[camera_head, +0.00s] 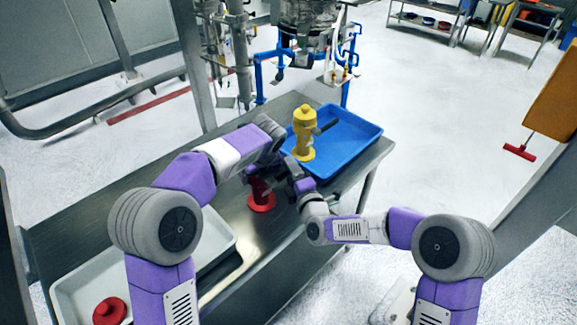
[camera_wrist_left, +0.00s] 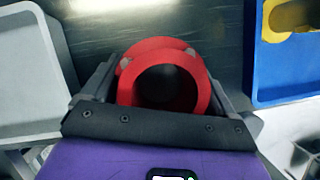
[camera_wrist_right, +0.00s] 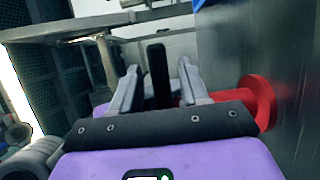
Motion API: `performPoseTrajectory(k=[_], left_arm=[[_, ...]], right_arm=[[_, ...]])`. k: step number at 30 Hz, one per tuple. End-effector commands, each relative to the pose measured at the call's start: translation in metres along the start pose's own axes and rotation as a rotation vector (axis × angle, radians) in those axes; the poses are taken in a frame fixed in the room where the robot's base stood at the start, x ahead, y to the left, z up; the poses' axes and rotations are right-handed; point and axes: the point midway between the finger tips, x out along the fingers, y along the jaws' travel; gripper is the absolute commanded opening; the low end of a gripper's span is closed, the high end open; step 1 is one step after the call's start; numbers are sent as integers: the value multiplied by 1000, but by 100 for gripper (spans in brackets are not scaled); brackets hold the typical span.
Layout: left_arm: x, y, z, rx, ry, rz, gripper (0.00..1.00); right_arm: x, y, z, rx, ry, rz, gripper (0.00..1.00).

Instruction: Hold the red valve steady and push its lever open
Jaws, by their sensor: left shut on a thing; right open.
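The red valve (camera_head: 262,204) stands on the metal table, its flange at the bottom and its upper part hidden by my grippers. My left gripper (camera_wrist_left: 163,82) is shut on the red valve; the left wrist view looks down onto its round red opening (camera_wrist_left: 193,62) between the fingers. My right gripper (camera_wrist_right: 157,85) is open beside the valve. The dark lever (camera_wrist_right: 158,72) stands between its two fingers, apparently without being clamped. The red valve's flange (camera_wrist_right: 258,102) shows to the right in the right wrist view.
A blue tray (camera_head: 362,140) at the table's far right holds a yellow valve (camera_head: 304,140) with a dark lever. A light grey tray (camera_head: 215,232) at the near left holds a red round part (camera_head: 110,311). Blue-framed machinery stands behind.

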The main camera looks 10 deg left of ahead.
Motion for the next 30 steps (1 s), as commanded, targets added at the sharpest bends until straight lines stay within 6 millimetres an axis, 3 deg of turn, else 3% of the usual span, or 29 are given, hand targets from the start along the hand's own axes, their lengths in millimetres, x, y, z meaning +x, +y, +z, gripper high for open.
performPoseTrajectory(k=[6, 17, 25, 30], left_arm=[[0, 0, 1, -1, -2, -1, 23], [-1, 0, 1, -1, -3, -1, 23], [-1, 0, 1, -1, -3, 0, 23], [-1, 0, 1, -1, -3, 0, 23]], right_arm=[[19, 0, 0, 1, 0, 0, 45], [22, 0, 0, 0, 0, 0, 45], [22, 0, 0, 0, 0, 0, 3], [22, 0, 0, 0, 0, 0, 0]])
